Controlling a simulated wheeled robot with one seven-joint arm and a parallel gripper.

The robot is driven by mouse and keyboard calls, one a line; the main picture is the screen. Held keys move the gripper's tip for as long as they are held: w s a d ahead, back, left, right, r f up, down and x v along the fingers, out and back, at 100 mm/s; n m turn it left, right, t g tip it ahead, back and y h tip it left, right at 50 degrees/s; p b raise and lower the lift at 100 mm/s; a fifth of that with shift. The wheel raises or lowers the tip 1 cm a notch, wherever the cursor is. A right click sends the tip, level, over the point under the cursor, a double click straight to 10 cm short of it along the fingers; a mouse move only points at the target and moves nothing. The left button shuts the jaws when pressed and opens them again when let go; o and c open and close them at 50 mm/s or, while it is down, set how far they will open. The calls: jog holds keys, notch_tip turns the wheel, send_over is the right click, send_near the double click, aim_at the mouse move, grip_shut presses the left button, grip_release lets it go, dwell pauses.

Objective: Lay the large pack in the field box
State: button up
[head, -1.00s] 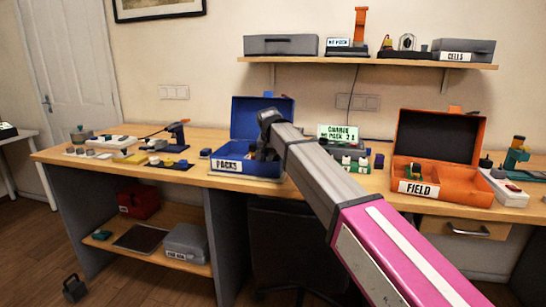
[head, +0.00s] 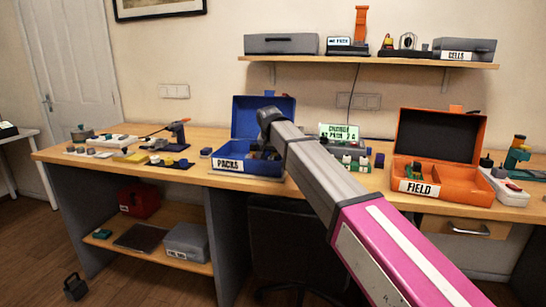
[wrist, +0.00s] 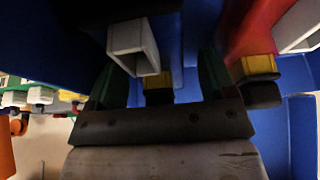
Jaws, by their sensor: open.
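The blue box (head: 232,166) labelled PACKS stands open on the bench, and my gripper (wrist: 157,82) is down inside it. In the wrist view its two green-tipped fingers are apart. A dark piece with a yellow connector (wrist: 159,88) shows between them, and a white connector (wrist: 134,46) hangs close by the left finger. A red pack (wrist: 252,28) with a yellow end lies right of the fingers. Which of these is the large pack I cannot tell; in the head view the arm and box wall hide most contents. The orange field box (head: 470,184) stands open at the right and looks largely empty.
A charger with a lit display (head: 339,132) and small parts stands between the two boxes. A shelf (head: 370,62) with cases hangs above. Tools and blocks lie on the bench (head: 205,140) at the left. A small white device (head: 505,186) sits right of the field box.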

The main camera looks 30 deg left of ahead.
jog(key=v, duration=0.8)
jog(key=shift+s+d+r, duration=0.1)
jog(key=shift+s+r, duration=0.2)
jog(key=shift+s, duration=0.05)
jog(key=shift+s+r, duration=0.15)
jog(key=shift+r, duration=0.2)
jog(key=shift+c, duration=0.4)
jog(key=shift+r, duration=0.15)
jog(key=shift+c, duration=1.4)
jog(key=shift+w+x, duration=0.15)
jog(key=shift+x, duration=2.55)
jog(key=shift+w+x, duration=0.1)
jog(key=shift+x, duration=2.6)
